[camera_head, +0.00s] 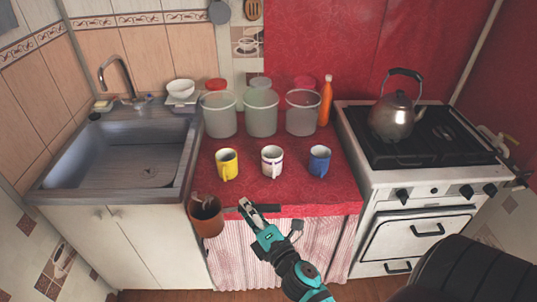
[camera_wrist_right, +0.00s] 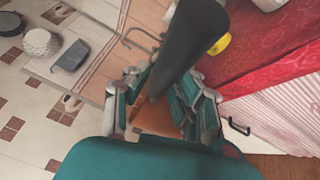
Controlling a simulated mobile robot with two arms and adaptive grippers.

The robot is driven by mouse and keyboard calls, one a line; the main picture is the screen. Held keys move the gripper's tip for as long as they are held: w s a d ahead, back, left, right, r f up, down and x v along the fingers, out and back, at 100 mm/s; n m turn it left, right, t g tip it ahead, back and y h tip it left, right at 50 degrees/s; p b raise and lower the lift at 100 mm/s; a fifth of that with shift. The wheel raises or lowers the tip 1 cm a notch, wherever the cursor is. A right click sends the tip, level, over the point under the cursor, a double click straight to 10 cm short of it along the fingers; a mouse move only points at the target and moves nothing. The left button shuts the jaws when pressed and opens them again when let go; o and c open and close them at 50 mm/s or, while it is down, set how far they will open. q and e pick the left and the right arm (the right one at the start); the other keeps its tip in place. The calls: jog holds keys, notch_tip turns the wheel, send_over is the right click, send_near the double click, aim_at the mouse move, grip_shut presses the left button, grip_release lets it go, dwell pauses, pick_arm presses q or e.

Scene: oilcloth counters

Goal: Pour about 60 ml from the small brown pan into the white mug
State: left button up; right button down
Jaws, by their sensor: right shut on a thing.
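The small brown pan (camera_head: 207,222) is at the front left edge of the counter in the head view, held in the air. Its dark handle (camera_head: 232,209) points right into my right gripper (camera_head: 252,211), which is shut on it. The dark handle (camera_wrist_right: 188,50) also crosses the right wrist view between the fingers. I cannot tell what is in the pan or whether it is tilted. The white mug (camera_head: 272,161) stands upright on the red counter, behind and right of the pan, apart from it. My left gripper is not in view.
A yellow mug (camera_head: 228,164) and a blue mug (camera_head: 319,161) flank the white mug. Three clear canisters (camera_head: 261,114) and an orange bottle (camera_head: 325,100) stand behind. The sink (camera_head: 130,165) is left; the stove with a kettle (camera_head: 397,115) is right. The counter's front strip (camera_head: 300,196) is clear.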

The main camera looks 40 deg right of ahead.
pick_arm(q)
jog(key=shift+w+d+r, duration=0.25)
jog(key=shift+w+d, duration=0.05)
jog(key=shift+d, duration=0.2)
pick_arm(e)
jog(key=w+d+r+m+h, duration=0.1)
jog(key=w+d+h, duration=0.1)
jog(key=w+d, duration=0.4)
jog(key=w+d+r+m+h, duration=0.2)
jog(key=w+d, duration=0.3)
jog(key=d, duration=0.5)
jog(key=shift+w+d+r+g+h, duration=0.2)
jog(key=shift+w+g+h, duration=0.1)
jog(key=shift+w+h, duration=0.1)
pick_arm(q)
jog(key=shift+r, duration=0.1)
pick_arm(e)
jog(key=shift+a, duration=0.1)
